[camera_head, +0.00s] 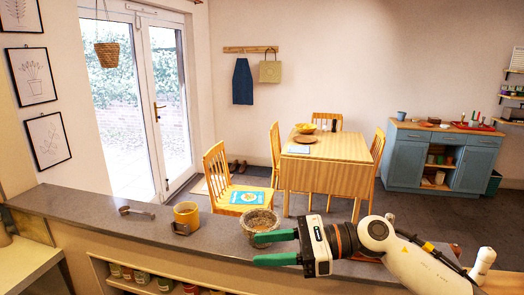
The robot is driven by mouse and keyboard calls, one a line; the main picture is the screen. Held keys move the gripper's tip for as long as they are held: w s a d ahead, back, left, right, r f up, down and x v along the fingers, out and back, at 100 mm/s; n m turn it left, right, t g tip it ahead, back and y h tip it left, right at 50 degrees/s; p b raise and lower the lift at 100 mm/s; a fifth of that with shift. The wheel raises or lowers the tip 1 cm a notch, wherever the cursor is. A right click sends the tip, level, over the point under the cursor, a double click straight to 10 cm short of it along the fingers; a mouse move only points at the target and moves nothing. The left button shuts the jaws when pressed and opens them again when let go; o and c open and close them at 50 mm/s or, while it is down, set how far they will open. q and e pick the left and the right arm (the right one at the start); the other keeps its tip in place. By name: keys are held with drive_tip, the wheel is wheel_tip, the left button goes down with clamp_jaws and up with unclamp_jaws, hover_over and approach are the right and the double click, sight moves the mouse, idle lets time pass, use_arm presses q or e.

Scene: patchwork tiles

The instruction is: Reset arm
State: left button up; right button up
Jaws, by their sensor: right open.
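My right gripper (274,248) comes in from the right over the grey counter (110,212). Its two green fingers are apart and point left, with nothing seen between them. The upper finger lies in front of the lower edge of a grey bowl (258,220); I cannot tell whether they touch. My left gripper is not in view.
Shelves with jars (141,277) sit below the counter. Beyond stand a wooden table (330,148), chairs (217,168) and a blue cabinet (475,167). The counter's left part is mostly clear.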

drive_tip(key=d+f+n+t+h, duration=0.55)
drive_tip(key=n+t, duration=0.35)
drive_tip(key=n, duration=0.7)
drive_tip(key=d+f+n+t+h, duration=0.6)
drive_tip(key=n+t, duration=0.3)
drive_tip(key=n, duration=0.8)
drive_tip(key=s+d+f+m+g+h, duration=0.4)
drive_tip(key=s+f+m+g, duration=0.15)
drive_tip(key=f+m, duration=0.2)
drive_tip(key=s+d+f+m+g, duration=0.2)
drive_tip(key=s+f+m+g, duration=0.15)
drive_tip(key=s+f, duration=0.45)
drive_tip(key=s+d+f+m+g, duration=0.25)
drive_tip(key=s+g, duration=0.25)
drive_tip(key=s, duration=0.7)
wheel_tip(320, 180, down, 31)
drive_tip(key=s+g+b, duration=0.2)
drive_tip(key=b, duration=0.1)
drive_tip(key=s+d+f+g+h+b, duration=0.1)
drive_tip(key=s+d+f, duration=0.1)
drive_tip(key=s+f, duration=1.4)
drive_tip(key=shift+f, duration=0.35)
drive_tip(key=shift+s, duration=0.1)
